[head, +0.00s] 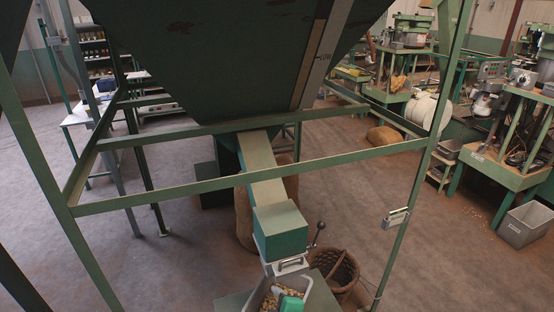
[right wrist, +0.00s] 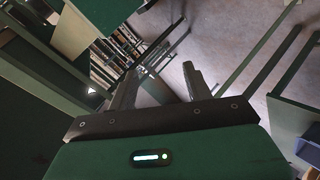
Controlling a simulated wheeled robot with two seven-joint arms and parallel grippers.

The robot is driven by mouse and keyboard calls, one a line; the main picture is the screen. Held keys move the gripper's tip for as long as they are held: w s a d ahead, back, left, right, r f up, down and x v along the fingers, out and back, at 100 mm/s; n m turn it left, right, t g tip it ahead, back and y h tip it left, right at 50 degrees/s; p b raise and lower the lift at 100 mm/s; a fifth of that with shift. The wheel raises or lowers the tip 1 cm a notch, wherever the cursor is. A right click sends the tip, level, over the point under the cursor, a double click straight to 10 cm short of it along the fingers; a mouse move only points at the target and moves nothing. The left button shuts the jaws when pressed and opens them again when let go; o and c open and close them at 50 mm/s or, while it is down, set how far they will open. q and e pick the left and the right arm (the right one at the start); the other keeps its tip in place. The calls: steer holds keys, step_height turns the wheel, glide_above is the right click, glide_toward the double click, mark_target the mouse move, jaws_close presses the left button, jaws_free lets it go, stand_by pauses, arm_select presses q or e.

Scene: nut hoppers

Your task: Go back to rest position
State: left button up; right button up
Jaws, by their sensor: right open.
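My right gripper (right wrist: 162,84) shows in the right wrist view with its two grey fingers apart and nothing between them. Beyond the fingers are the floor and green frame bars. Neither gripper shows in the head view. In the head view a large dark green hopper (head: 220,70) hangs in a green frame (head: 200,130). Its chute (head: 262,170) slopes down to a green outlet box (head: 280,232). Below the outlet, a pale bin (head: 318,292) holds nuts and a green object (head: 290,300), cut off by the lower edge.
A lever with a dark knob (head: 320,226) stands beside the outlet. A wicker basket (head: 343,272) and a brown sack (head: 243,218) are on the floor. Machines on green benches (head: 510,150) stand at the right. Open floor (head: 350,200) lies between the frame and the benches.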

steer(key=s+d+f+m+g+h, duration=0.2)
steer(key=s+d+m+g+h, duration=0.4)
steer(key=s+d+m, duration=1.45)
steer(key=s+d+f+n+g+y+b, duration=0.1)
steer(key=s+f+n+b, duration=0.2)
steer(key=f, duration=1.4)
steer(key=s+d+f+n+g+b, duration=0.1)
steer(key=s+d+f+n+b, duration=0.1)
steer(key=f, duration=1.5)
steer(key=s+d+f+g+b, duration=0.1)
steer(key=s+f+b, duration=0.1)
steer(key=s+f, duration=0.8)
steer(key=s+d+f+b, duration=0.2)
steer(key=s+f, duration=0.8)
steer(key=f, duration=0.6)
steer(key=shift+d+f+g+b, duration=0.2)
steer(key=shift+g+b, duration=0.2)
steer(key=shift+b, duration=0.15)
steer(key=shift+n, duration=0.25)
